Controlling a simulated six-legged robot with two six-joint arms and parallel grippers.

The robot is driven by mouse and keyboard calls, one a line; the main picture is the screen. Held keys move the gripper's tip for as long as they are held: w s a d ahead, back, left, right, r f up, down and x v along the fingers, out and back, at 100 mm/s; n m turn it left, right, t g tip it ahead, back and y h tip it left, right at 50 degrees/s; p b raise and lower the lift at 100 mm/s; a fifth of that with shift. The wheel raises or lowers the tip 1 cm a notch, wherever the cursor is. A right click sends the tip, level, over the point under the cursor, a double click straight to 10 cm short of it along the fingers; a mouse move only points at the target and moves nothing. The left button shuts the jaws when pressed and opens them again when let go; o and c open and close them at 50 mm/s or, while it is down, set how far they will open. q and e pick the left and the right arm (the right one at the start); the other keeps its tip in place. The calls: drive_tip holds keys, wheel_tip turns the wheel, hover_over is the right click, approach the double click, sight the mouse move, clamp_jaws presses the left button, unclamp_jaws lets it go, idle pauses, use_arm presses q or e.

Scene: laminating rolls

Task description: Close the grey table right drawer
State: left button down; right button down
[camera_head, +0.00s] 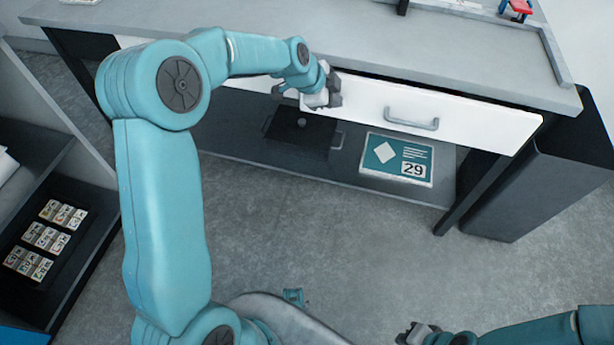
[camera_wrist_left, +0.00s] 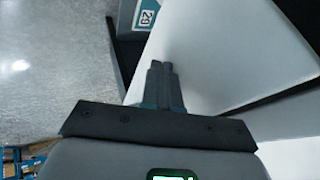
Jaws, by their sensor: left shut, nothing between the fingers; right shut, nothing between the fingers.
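The grey table (camera_head: 420,45) stretches across the back of the head view. Its right drawer (camera_head: 465,125) has a white front with a grey bar handle (camera_head: 411,119). The front lies close under the tabletop edge; I cannot tell whether a small gap remains. My left gripper (camera_head: 333,92) is shut and empty at the left end of this front, left of the handle. In the left wrist view its closed fingers (camera_wrist_left: 160,72) overlap the edge of a white panel (camera_wrist_left: 225,60); contact is unclear. My right gripper (camera_head: 410,334) is shut and empty, low over the floor.
The lower shelf holds a dark box (camera_head: 300,140) and a teal-and-white box marked 29 (camera_head: 397,160). A dark bin (camera_head: 545,185) stands at the table's right end. A dark shelf unit with small boxes (camera_head: 45,240) is at left. Open floor lies in front.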

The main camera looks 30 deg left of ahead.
drive_tip(key=shift+w+a+f, duration=0.1)
drive_tip(key=shift+w+a, duration=0.05)
drive_tip(key=shift+w, duration=0.3)
drive_tip(key=shift+f, duration=0.1)
